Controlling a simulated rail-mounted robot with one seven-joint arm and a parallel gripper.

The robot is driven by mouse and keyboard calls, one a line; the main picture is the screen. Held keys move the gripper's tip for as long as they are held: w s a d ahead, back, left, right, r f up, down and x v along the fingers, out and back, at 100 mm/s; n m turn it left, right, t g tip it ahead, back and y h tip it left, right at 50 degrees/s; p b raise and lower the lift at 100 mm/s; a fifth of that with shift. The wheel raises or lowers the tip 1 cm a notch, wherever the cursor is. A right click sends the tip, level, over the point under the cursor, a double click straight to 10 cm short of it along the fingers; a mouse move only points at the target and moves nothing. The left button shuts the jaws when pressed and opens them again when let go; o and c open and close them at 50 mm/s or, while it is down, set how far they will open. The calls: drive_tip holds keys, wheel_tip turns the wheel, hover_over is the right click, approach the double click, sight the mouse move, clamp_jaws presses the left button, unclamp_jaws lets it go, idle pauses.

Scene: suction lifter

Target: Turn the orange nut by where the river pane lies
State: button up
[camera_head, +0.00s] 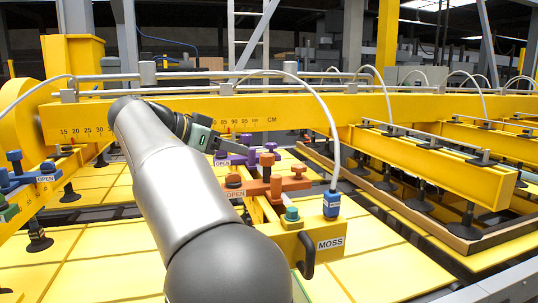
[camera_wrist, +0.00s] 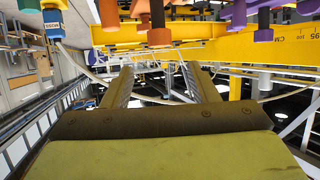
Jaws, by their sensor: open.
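The orange clamp assembly (camera_head: 262,190) sits on the yellow beam in the middle of the head view, with several upright knobs or nuts in orange, dark brown and purple tones. An orange nut (camera_wrist: 160,37) shows at the top of the wrist view, beside another orange-brown part (camera_wrist: 110,14). My gripper (camera_wrist: 160,68) is open, with its two fingers apart and nothing between them. In the head view my gripper's body is near the purple clamp, behind and left of the orange one. A MOSS label (camera_head: 330,243) is on the beam end. I cannot make out a pane marked river.
A purple clamp (camera_head: 250,157) stands just behind the orange one. A teal knob (camera_head: 291,215) and a blue hose fitting (camera_head: 331,204) are on the near beam end. Blue clamps (camera_head: 14,172) stand at left. A yellow crossbeam (camera_head: 300,108) with a scale runs behind.

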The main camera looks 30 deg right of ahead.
sight(265, 155)
drive_tip(key=p+x, duration=0.2)
drive_tip(key=x, duration=0.9)
drive_tip(key=shift+d+f, duration=0.1)
drive_tip(key=shift+d, duration=0.05)
drive_tip(key=c, duration=1)
